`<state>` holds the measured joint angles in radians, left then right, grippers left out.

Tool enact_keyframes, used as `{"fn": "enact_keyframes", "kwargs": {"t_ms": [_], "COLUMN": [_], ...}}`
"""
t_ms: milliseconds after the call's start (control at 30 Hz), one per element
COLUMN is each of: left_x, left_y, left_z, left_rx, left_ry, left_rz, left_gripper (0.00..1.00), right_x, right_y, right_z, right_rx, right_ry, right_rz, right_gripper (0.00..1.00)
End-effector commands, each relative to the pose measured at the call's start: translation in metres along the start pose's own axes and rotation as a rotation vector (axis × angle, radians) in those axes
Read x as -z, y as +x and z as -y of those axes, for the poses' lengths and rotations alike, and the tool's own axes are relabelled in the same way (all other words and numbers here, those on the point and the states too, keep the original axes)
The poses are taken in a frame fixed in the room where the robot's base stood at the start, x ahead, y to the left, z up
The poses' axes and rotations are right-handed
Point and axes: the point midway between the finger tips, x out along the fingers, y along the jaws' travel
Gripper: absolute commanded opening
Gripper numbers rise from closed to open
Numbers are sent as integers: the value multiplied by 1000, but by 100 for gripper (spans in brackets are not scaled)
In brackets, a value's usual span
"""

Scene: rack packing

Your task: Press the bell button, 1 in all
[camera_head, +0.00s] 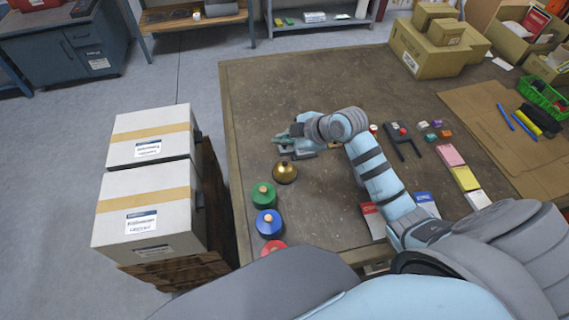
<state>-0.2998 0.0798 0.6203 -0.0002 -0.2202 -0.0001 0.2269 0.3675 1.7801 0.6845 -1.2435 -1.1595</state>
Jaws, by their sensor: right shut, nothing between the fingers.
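A gold dome-shaped bell (285,173) with a small button on top sits on the brown table near its left edge. My right arm reaches across the table from the lower right. My right gripper (282,141) is shut and empty, just beyond the bell in the picture. I see a gap between the gripper and the bell's dome, and I cannot tell the gripper's exact height. My left gripper is not in view.
Green (263,197), blue (268,224) and red (272,247) round items with pale knobs line the table's left edge. Taped boxes (150,210) stand left of the table. Small blocks and cards lie to the right. The table's far left is clear.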

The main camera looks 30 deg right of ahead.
Motion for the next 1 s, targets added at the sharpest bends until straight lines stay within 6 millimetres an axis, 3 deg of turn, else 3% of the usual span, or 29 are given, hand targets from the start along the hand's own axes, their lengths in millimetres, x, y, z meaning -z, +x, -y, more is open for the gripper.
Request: {"fn": "enact_keyframes", "kwargs": {"t_ms": [33,333,600,1000], "left_x": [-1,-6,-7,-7], "left_y": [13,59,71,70], "left_z": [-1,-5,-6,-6], "left_rx": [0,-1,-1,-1], "left_ry": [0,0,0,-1], "left_rz": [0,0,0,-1], "left_gripper": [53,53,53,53], "right_x": [-6,-28,-38,-37], "right_y": [9,39,54,53], "right_z": [7,29,39,38], "right_rx": [0,2,2,2], "right_ry": [0,-1,-1,-1], "right_rz": [0,0,-1,-1], "right_gripper": [0,0,0,0]}}
